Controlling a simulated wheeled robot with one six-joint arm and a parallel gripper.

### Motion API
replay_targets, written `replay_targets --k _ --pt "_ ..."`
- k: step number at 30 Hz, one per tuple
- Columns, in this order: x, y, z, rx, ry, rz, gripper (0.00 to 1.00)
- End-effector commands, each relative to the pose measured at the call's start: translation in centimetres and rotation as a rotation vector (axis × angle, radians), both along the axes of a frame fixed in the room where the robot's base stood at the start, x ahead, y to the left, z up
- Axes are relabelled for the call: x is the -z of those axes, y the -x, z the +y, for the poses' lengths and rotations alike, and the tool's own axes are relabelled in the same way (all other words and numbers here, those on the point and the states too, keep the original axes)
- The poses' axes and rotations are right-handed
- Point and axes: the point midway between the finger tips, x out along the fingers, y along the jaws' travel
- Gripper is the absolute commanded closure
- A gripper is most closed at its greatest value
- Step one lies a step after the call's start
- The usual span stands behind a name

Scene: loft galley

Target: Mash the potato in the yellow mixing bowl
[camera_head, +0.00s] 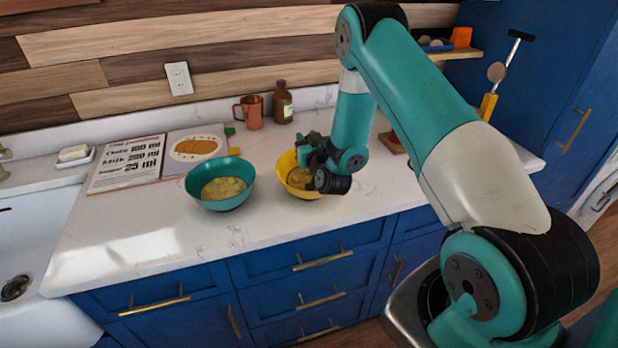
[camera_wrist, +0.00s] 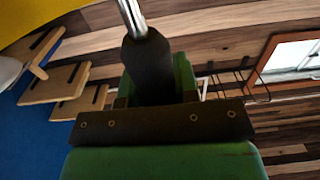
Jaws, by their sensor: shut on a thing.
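The yellow mixing bowl (camera_head: 287,166) stands on the counter, partly hidden behind my gripper, with yellowish potato (camera_head: 298,178) visible in it. My gripper (camera_head: 310,152) is over the bowl. In the wrist view my gripper (camera_wrist: 155,92) is shut on the dark handle (camera_wrist: 148,68) of a tool with a shiny metal shaft (camera_wrist: 131,16). The tool's far end is out of the wrist view and hidden in the head view, so I cannot tell whether it touches the potato. A yellow surface, likely the bowl, fills the wrist view's top left corner (camera_wrist: 35,15).
A teal bowl (camera_head: 196,188) with yellowish chunks stands just left of the yellow bowl. Behind are a copper mug (camera_head: 253,112), a brown bottle (camera_head: 283,103) and an open recipe book (camera_head: 128,165). The sink (camera_head: 30,235) is at left. The front left counter is clear.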

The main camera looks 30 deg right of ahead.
Motion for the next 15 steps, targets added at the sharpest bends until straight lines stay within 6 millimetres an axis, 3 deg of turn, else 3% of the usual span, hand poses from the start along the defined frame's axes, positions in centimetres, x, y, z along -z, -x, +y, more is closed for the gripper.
replay_targets --k 8,15 --pt "0.1 0.1 0.0 -0.001 0.0 0.005 0.95" --pt "-1.5 0.1 0.0 0.0 -0.001 0.003 0.95"
